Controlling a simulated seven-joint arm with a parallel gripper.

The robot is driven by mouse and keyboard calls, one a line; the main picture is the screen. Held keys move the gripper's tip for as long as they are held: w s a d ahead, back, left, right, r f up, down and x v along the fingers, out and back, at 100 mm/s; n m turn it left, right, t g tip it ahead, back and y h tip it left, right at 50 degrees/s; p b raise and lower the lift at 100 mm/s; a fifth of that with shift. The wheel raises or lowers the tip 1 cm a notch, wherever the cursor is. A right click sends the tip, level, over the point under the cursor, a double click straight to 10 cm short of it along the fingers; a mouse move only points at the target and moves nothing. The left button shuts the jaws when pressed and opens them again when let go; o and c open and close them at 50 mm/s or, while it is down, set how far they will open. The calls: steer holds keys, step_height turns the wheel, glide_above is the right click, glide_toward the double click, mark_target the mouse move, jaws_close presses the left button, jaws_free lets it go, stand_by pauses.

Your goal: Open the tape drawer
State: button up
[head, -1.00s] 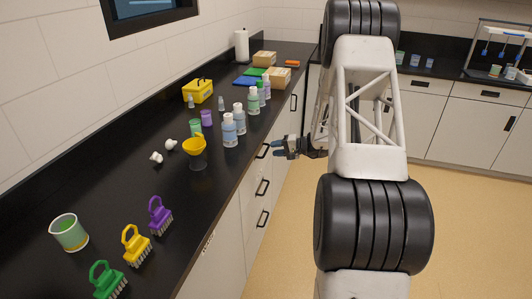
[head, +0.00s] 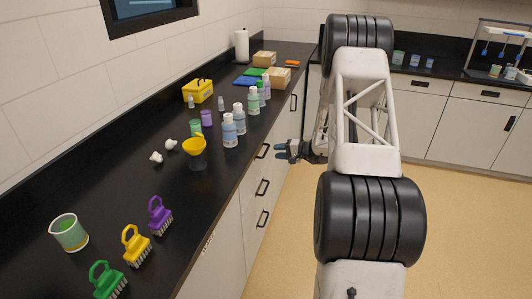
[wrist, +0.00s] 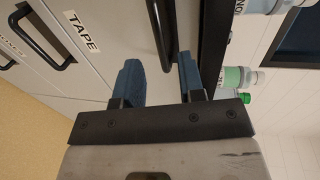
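The tape drawer, marked by a white TAPE label (wrist: 82,31), is in the bank of grey drawers under the black counter and looks shut. In the wrist view the label lies between two black handles, closer to the left handle (wrist: 45,38) than to the right handle (wrist: 160,35). My gripper (wrist: 158,82) is open and empty, its blue fingers apart with the right handle lined up between them. Whether the fingertips reach around that handle is unclear. In the head view my gripper (head: 280,151) is just right of the uppermost near handle (head: 263,151).
The black counter (head: 130,190) holds bottles (head: 230,130), a yellow funnel (head: 195,147), brushes (head: 137,246) and a beaker (head: 69,234), near its front edge in places. More handles (head: 262,187) sit below. The floor (head: 470,220) at right is clear.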

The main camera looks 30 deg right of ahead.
mark_target(266, 151)
steer(key=shift+x, duration=3.2)
steer(key=shift+r, duration=0.1)
jaws_close()
